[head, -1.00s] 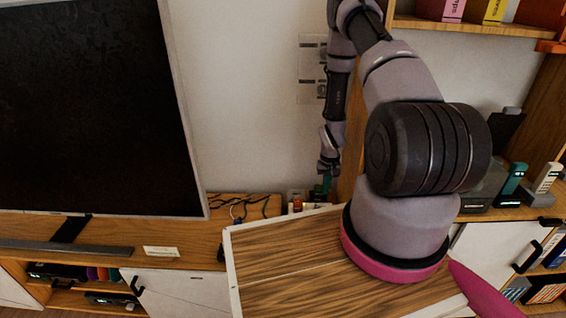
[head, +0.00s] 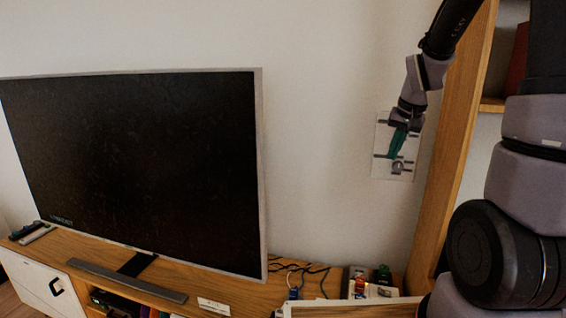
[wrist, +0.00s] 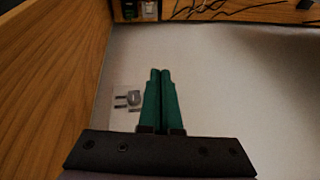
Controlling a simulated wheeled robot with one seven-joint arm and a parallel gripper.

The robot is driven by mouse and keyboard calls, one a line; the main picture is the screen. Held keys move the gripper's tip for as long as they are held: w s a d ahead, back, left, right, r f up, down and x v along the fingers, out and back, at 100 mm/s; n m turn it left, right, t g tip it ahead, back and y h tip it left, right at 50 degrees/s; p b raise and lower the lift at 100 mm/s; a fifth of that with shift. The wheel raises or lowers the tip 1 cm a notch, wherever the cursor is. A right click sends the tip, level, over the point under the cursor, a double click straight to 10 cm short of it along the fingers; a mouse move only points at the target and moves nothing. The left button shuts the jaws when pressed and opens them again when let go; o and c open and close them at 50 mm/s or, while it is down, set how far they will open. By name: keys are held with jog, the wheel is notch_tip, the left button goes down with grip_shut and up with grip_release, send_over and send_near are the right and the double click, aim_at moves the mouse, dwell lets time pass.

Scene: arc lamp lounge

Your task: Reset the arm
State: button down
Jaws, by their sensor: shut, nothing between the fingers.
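My gripper (head: 394,157) hangs from my arm on the right of the head view, in front of the pale wall. Its green fingers overlap a wall plate there; I cannot tell the exact gap to the wall. In the wrist view, the two green fingers (wrist: 159,73) lie together with nothing between them. My arm comes down from the upper right edge of the head view.
A wall plate (head: 380,172) is behind my fingers. A wooden shelf upright (head: 452,150) stands close right of my gripper. A large television (head: 140,170) stands left on a wooden cabinet (head: 262,292), with cables and small items below my gripper.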

jog(key=s+a+r+t, duration=0.1)
jog(key=s+a+r, duration=0.2)
jog(key=s+r, duration=0.4)
jog(key=s+a+r+t+y, duration=0.1)
jog(key=s+a+r+t, duration=0.1)
jog(key=s+r, duration=0.6)
jog(key=s+a, duration=0.1)
jog(key=s, duration=0.3)
jog(key=shift+s+r, duration=0.2)
jog(key=shift+s, duration=0.1)
